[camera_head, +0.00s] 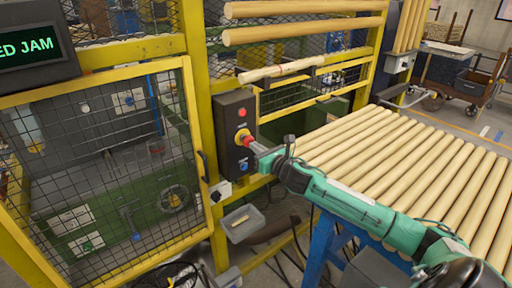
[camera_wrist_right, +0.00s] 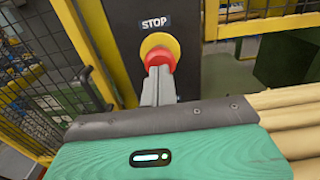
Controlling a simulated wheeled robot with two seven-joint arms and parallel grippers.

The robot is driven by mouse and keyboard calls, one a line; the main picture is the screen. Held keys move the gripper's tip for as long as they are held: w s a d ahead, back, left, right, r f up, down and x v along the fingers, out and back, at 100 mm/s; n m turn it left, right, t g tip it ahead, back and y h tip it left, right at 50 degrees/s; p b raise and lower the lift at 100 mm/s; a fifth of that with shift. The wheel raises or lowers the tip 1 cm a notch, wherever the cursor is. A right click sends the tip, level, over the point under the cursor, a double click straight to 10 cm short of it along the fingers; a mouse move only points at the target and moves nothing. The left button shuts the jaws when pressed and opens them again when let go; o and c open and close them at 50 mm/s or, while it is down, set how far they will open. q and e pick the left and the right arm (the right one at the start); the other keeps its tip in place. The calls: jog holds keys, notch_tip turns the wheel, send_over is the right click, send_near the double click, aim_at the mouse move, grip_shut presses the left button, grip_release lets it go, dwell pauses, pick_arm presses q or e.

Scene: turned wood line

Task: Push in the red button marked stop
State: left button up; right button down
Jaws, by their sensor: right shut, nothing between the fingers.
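The red stop button (camera_wrist_right: 160,58) sits on a round yellow base, under a white-on-black STOP label (camera_wrist_right: 155,22), in the right wrist view. In the head view the red button (camera_head: 247,142) is on a dark control box (camera_head: 232,112) fixed to the yellow frame. My right gripper (camera_head: 254,147) is shut and empty. Its fingertips (camera_wrist_right: 160,72) are right at the button's lower front and cover part of it. I cannot tell whether they touch or whether the button is pressed in. My left gripper is not in view.
A small red lamp (camera_head: 241,113) is above the button and a blue button (camera_head: 244,165) below it. A mesh door (camera_head: 100,160) stands to the left. A rack of wooden rods (camera_head: 400,155) lies to the right, under my right arm. A grey tray (camera_head: 243,226) hangs below.

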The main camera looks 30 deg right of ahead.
jog(key=shift+w, duration=0.25)
jog(key=shift+w, duration=0.15)
jog(key=shift+w+r, duration=0.15)
jog(key=shift+w, duration=0.5)
